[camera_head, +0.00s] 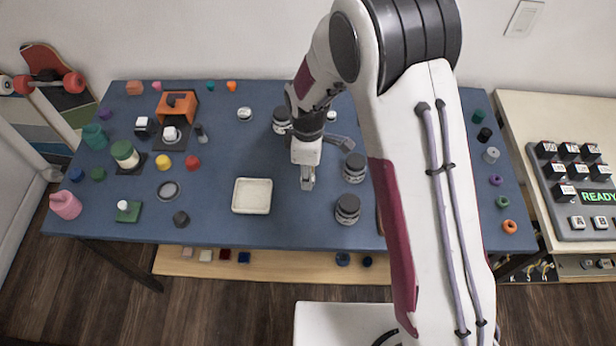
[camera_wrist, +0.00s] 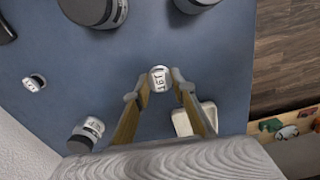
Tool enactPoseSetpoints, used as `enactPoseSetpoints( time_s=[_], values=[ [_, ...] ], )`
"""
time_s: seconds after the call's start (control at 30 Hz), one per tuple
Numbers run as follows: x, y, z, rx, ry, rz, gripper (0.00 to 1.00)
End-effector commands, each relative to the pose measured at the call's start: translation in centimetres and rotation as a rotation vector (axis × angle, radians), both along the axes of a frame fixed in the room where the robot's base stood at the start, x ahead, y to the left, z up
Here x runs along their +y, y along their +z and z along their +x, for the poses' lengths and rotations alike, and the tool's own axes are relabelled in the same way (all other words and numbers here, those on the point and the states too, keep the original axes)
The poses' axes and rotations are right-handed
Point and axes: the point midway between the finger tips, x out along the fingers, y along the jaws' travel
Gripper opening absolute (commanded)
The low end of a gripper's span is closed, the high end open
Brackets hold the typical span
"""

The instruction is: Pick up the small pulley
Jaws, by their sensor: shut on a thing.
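A small round grey-silver thing with a white numbered label, seemingly the small pulley (camera_wrist: 159,79), sits between my fingertips in the wrist view. My gripper (camera_wrist: 160,84) is shut on it, with a finger on each side. In the head view my gripper (camera_head: 307,184) points down over the middle of the blue table, just right of the white tray. The pulley cannot be made out clearly there. I cannot tell whether it still touches the table.
The white tray (camera_head: 252,196) is close on the left. Dark, labelled round containers stand near: two on the right (camera_head: 355,168) (camera_head: 347,209), one behind (camera_head: 282,120). Many small coloured parts fill the table's left side. A button panel (camera_head: 575,185) is far right.

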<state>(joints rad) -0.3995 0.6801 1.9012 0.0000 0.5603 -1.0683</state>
Motion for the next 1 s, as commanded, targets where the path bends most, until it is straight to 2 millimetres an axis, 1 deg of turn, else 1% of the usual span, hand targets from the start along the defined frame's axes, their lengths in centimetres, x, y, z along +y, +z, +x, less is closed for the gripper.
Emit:
enactPoseSetpoints(
  time_s=[0.03,0.3,0.5,0.7,1.0],
  values=[
    [0.0,0.8,0.1,-0.003,0.0,0.002,0.06],
    [0.0,4.5,0.1,-0.004,0.0,0.002,0.06],
    [0.0,6.6,0.0,-0.001,0.0,0.001,0.06],
    [0.0,7.6,0.0,0.0,0.0,0.0,0.06],
    [0.0,7.6,0.0,0.0,0.0,0.0,0.06]
  ],
)
